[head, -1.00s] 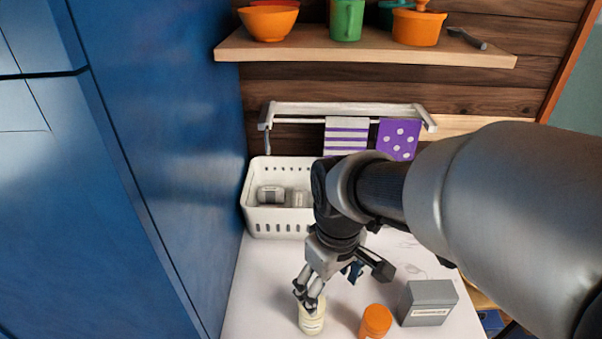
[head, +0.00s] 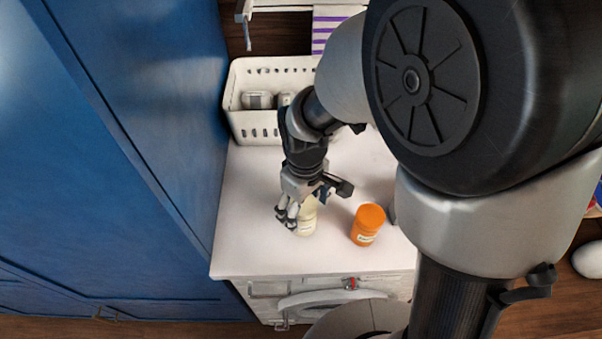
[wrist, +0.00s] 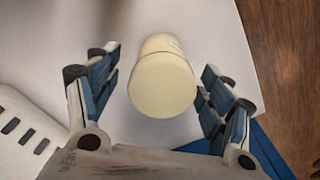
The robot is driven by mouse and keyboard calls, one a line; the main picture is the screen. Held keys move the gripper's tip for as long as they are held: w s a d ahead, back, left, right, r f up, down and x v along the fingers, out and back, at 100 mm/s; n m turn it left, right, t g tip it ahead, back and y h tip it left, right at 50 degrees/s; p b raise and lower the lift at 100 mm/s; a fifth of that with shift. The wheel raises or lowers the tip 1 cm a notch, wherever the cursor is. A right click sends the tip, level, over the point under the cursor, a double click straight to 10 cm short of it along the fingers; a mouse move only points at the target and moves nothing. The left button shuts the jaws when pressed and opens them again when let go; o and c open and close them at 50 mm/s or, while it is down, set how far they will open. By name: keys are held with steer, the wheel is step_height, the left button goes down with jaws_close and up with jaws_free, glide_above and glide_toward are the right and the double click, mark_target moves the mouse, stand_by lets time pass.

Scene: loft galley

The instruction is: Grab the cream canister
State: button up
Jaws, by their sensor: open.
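The cream canister (head: 307,222) stands on the white counter near its front edge, partly hidden by my gripper in the head view. In the wrist view the cream canister (wrist: 162,82) lies between my two fingers, its round end towards the camera. My gripper (head: 290,218) is open around it. In the wrist view my gripper (wrist: 158,92) has a clear gap at the left finger, while the right finger is close to the canister; I cannot tell whether it touches.
An orange canister (head: 367,224) stands just right of the cream one. A white basket (head: 248,122) with items inside sits at the counter's back left. A blue cabinet wall (head: 120,130) rises to the left. A white appliance (head: 330,292) is under the counter (head: 245,235).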

step_height(320, 180, down, 5)
steer(key=shift+s+f+b, duration=0.1)
steer(key=shift+f+b, duration=0.1)
steer(key=shift+b, duration=1.05)
steer(key=shift+r, duration=0.1)
steer(key=c, duration=1.3)
steer(key=shift+r, duration=0.1)
